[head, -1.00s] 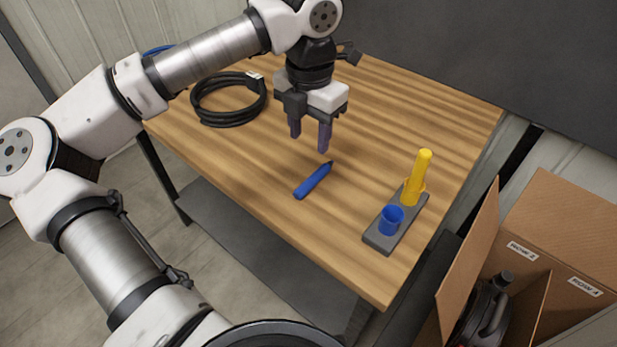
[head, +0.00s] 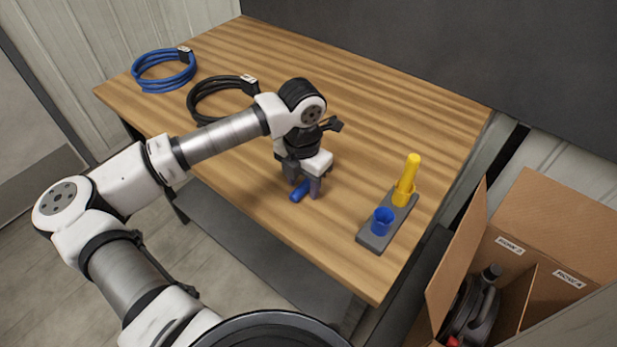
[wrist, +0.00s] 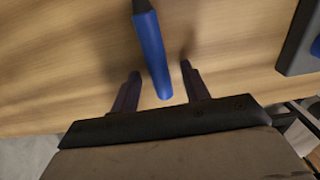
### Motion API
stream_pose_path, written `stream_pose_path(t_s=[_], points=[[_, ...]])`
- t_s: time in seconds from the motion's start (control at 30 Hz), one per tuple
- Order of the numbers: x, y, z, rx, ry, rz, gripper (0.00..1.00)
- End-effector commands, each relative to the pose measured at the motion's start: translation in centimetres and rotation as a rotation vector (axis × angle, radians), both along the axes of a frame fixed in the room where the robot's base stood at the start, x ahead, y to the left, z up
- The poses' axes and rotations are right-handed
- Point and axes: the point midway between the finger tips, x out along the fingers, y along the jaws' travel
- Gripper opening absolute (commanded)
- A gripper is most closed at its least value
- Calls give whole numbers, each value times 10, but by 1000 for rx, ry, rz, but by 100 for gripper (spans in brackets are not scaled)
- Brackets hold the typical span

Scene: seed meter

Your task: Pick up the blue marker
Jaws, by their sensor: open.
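The blue marker (head: 299,192) lies on the wooden table, partly hidden by my gripper in the head view. In the wrist view the marker (wrist: 153,52) runs from the top edge down to between my two fingers. My gripper (head: 305,190) is low over the marker, pointing down. Its jaws are open (wrist: 159,85), with one finger on each side of the marker and a gap on both sides. I cannot tell how far the fingertips are above the table.
A grey holder (head: 370,240) stands to the right, with a blue cup (head: 382,221) and a yellow marker upright in a yellow cup (head: 405,181). Black (head: 207,98) and blue (head: 163,72) cable coils lie at the back left. A cardboard box (head: 550,219) stands right of the table.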

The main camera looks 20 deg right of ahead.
Motion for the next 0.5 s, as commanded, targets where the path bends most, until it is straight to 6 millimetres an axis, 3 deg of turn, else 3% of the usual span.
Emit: stream_pose_path(t_s=[0.23, 0.5], points=[[0, 0, -2, 0, -1, 0, 44], [0, 0, -2, 0, -1, 1, 9]])
